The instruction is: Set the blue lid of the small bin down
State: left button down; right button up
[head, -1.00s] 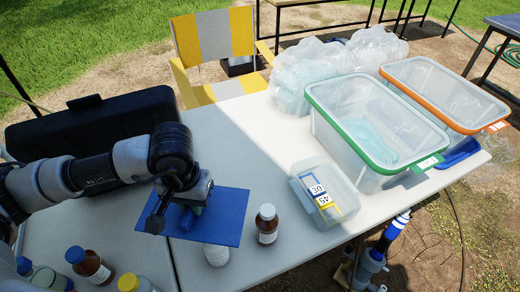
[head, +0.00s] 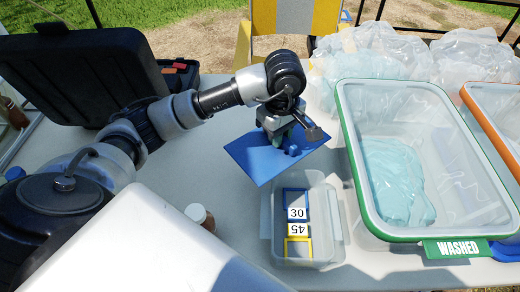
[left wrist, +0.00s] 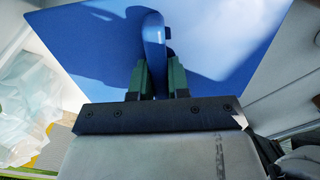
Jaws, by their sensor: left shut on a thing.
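My left gripper (head: 279,135) is shut on the handle of the blue lid (head: 258,158) and holds it tilted above the table, behind the small bin. In the left wrist view the lid (left wrist: 95,40) fills the upper part, with its upright handle (left wrist: 154,50) between the green fingers of the gripper (left wrist: 158,78). The small clear bin (head: 328,248) stands open on the table, with cards marked 30 and 45 showing in it. The lid's near corner is close to the bin's back left rim; whether they touch is unclear. My right gripper is out of view.
A green-rimmed tub (head: 352,170) marked WASHED, holding teal gloves or cloth, stands right of the bin. An orange-rimmed tub (head: 490,130) is beyond it. A brown bottle (head: 200,217) stands left of the bin. An open black case (head: 85,75) is at back left. Bare table (head: 215,165) lies between.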

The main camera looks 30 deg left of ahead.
pick_arm(q)
jog(key=shift+w+a+f+n, duration=0.15)
jog(key=shift+a+f+n, duration=0.25)
jog(key=shift+n, duration=0.1)
jog(key=w+a+f, duration=0.2)
jog(key=a, duration=0.1)
jog(key=w+a+f, duration=0.2)
jog(key=a, duration=0.1)
jog(key=w+a+f, duration=0.1)
jog(key=a+f, duration=0.1)
jog(key=a, duration=0.1)
jog(key=shift+w+a+f, duration=0.25)
jog(key=shift+w+a, duration=0.05)
jog(key=shift+w, duration=0.1)
jog(key=shift+f+p, duration=0.4)
jog(key=shift+f, duration=1.65)
jog(key=shift+f, duration=0.1)
jog(key=c, duration=1.5)
grip_release()
jog(key=o, duration=0.4)
notch_tip(320, 180, up, 12)
